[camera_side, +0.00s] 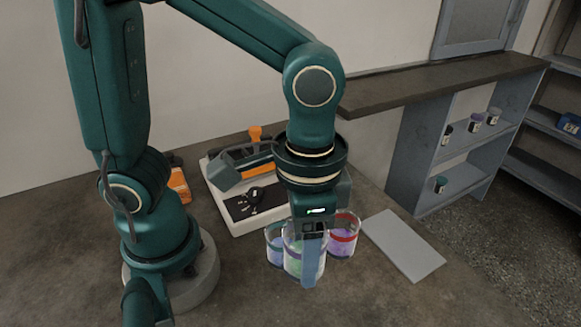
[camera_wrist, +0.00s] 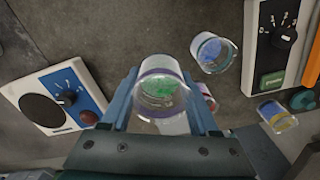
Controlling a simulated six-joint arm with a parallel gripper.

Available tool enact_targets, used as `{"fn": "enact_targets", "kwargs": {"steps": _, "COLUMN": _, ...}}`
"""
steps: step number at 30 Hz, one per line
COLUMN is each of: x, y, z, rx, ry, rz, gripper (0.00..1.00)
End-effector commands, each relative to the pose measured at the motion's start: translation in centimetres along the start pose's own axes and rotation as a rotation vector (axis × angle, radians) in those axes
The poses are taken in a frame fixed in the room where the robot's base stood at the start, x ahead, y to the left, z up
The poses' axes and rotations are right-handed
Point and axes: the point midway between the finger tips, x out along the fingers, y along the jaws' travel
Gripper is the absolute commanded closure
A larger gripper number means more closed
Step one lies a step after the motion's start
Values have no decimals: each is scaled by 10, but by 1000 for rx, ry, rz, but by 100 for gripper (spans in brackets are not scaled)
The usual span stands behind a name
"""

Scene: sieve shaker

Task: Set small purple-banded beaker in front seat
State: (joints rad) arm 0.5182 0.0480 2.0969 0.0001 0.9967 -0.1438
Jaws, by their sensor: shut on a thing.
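The purple-banded beaker (camera_wrist: 161,88), with green contents, is held between the two fingers of my gripper (camera_wrist: 163,100) in the wrist view. In the side view the same beaker (camera_side: 294,262) is upright and partly covered by a finger of my gripper (camera_side: 309,272). From these views I cannot tell if its base touches the bench. The shaker (camera_side: 238,205), a white base with a dark panel, knob and orange clamp, stands behind my gripper. It also shows at the upper right in the wrist view (camera_wrist: 262,60). I cannot make out the front seat.
A beaker with blue contents (camera_wrist: 212,52) and a red-banded beaker (camera_side: 344,238) stand close beside the held one. A yellow-filled beaker (camera_wrist: 280,116) and a blue-and-white unit (camera_wrist: 75,85) show in the wrist view. A grey plate (camera_side: 405,245) lies at right; the front bench is clear.

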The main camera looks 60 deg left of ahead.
Motion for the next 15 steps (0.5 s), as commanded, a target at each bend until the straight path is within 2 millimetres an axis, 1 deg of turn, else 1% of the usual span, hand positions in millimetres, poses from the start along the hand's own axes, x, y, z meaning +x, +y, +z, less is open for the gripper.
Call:
{"fn": "enact_targets", "kwargs": {"steps": 5, "x": -6, "y": -10, "z": -4, "rx": -51, "ry": -1, "rz": 0, "gripper": 99}}
{"fn": "enact_targets", "kwargs": {"steps": 8, "x": -9, "y": -24, "z": -12, "rx": -119, "ry": 10, "rz": 1, "gripper": 99}}
{"fn": "enact_targets", "kwargs": {"steps": 11, "x": -16, "y": -46, "z": -24, "rx": -207, "ry": 22, "rz": 1, "gripper": 99}}
{"fn": "enact_targets", "kwargs": {"steps": 14, "x": -24, "y": -73, "z": -33, "rx": -292, "ry": 31, "rz": -1, "gripper": 99}}
{"fn": "enact_targets", "kwargs": {"steps": 15, "x": -28, "y": -86, "z": -36, "rx": -325, "ry": 33, "rz": -2, "gripper": 99}}
